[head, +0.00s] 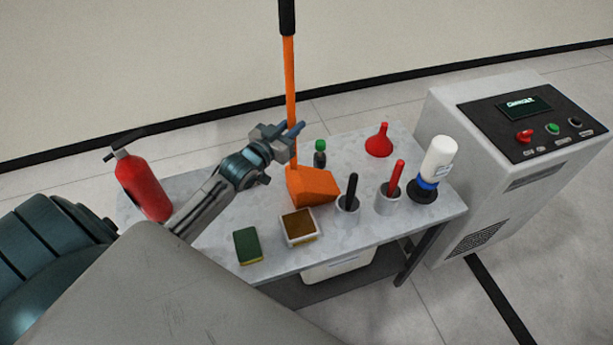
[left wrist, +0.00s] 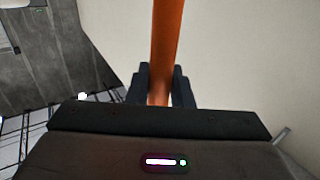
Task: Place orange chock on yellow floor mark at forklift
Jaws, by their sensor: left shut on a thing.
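The orange chock (head: 313,187) is a wedge-shaped block with a long upright orange handle (head: 290,80) that ends in a black grip (head: 287,17). The block is at the grey table's back half; I cannot tell whether it touches the top. My left gripper (head: 290,131) is shut on the handle, a little above the block. In the left wrist view the handle (left wrist: 166,45) stands between the dark fingers (left wrist: 160,86). The yellow floor mark and the forklift are not in view. My right gripper is not in view.
The table (head: 215,215) carries a red extinguisher (head: 143,184), a sponge (head: 247,245), a brown-filled tray (head: 299,227), two cups with handled tools (head: 347,205), a red funnel (head: 379,141), a small green-capped bottle (head: 320,154) and a white bottle (head: 438,160). A grey control cabinet (head: 445,120) stands at right.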

